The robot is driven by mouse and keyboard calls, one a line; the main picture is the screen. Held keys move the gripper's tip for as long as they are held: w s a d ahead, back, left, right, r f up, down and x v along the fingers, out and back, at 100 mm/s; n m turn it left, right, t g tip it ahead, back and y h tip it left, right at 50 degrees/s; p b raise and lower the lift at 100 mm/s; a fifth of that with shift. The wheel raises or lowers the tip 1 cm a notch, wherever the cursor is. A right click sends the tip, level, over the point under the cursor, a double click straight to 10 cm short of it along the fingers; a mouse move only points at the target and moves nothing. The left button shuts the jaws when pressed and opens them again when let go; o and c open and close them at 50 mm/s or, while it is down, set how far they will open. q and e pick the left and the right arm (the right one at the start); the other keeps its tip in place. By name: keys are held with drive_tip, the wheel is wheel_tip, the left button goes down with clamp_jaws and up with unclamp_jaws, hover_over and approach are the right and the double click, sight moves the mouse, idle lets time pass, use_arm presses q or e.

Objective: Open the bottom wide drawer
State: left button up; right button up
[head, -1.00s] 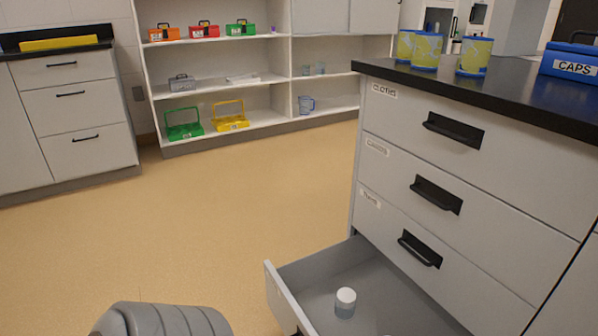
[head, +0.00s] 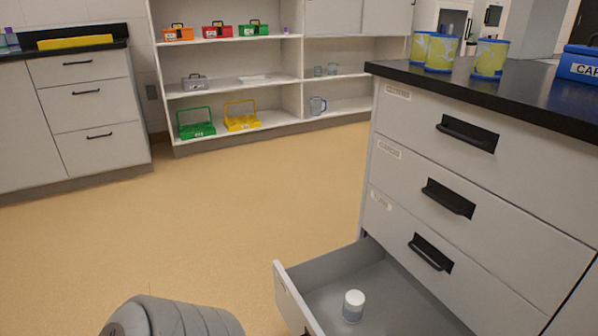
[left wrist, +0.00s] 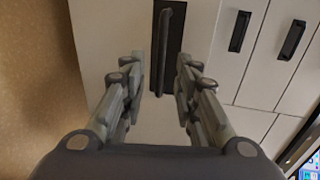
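The bottom wide drawer (head: 292,298) stands pulled out from the cabinet in the head view, its near part cut off by the lower edge. A small white-capped jar (head: 353,305) stands inside it. In the left wrist view, a white front with a dark recess and a bar handle (left wrist: 165,50) lies ahead; it appears to be this drawer's front. My left gripper (left wrist: 158,70) is open, its fingers on either side of the handle's line. I cannot tell whether they touch it. My right gripper is not in view.
Three closed drawers with black handles (head: 447,198) are above. The black worktop (head: 520,95) holds patterned yellow-blue cups (head: 490,58) and a blue CAPS box (head: 580,65). The tan floor (head: 230,220) is clear. Shelves (head: 240,75) with toolboxes stand behind.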

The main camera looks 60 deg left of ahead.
use_arm(q)
drive_tip(key=v, duration=0.8)
idle(0.4)
